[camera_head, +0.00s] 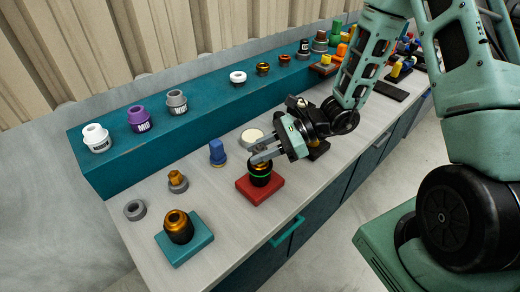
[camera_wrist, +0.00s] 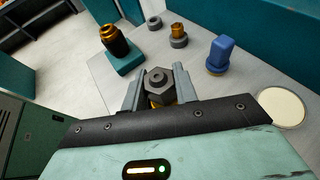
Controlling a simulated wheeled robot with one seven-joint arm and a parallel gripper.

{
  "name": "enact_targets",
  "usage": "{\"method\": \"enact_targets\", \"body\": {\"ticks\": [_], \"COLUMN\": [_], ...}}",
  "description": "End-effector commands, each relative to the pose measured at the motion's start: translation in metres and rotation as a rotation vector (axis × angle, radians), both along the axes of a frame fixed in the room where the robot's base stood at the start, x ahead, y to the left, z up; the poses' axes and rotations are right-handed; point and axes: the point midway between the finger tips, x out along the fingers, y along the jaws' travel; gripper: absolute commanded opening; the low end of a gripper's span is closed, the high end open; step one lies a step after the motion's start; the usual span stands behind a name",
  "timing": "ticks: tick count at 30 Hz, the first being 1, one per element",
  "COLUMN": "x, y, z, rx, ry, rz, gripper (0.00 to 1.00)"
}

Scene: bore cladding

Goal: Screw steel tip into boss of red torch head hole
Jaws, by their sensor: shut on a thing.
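The red torch head stand is a red square base (camera_head: 246,190) on the bench in the head view, with a black cylindrical body with a green ring (camera_head: 261,178) upright on it. My gripper (camera_head: 260,157) is directly over that body, its grey fingers at the top of it. In the wrist view my gripper (camera_wrist: 158,90) is shut on a dark grey hexagonal steel tip (camera_wrist: 157,80) with a round hole in its end. A bit of brass shows just under the tip. The fingers hide the join, so I cannot tell how deep the tip sits in the boss.
A teal base with a black and brass head (camera_head: 179,226) stands at front left. A grey ring (camera_head: 135,210), a brass-topped grey piece (camera_head: 177,181), a blue plug (camera_head: 217,152) and a cream disc (camera_head: 251,137) are nearby. A teal shelf (camera_head: 215,98) with several fittings runs behind.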

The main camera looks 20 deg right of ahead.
Motion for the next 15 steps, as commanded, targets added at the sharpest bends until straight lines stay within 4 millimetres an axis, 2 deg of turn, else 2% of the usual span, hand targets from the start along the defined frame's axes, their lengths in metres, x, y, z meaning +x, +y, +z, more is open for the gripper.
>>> {"method": "enact_targets", "body": {"ticks": [3, 4, 6, 15], "x": [0.0001, 0.0001, 0.0001, 0.0], "y": [0.0, 0.0001, 0.0001, -0.001], "z": [-0.0038, -0.0029, -0.0024, -0.0023], "rx": [0.001, 0.001, 0.0, 0.0], "ry": [0.0, -0.001, 0.0, 0.0], "rz": [0.0, 0.0, 0.0, -0.001], "gripper": [0.04, 0.34, 0.54, 0.54]}}
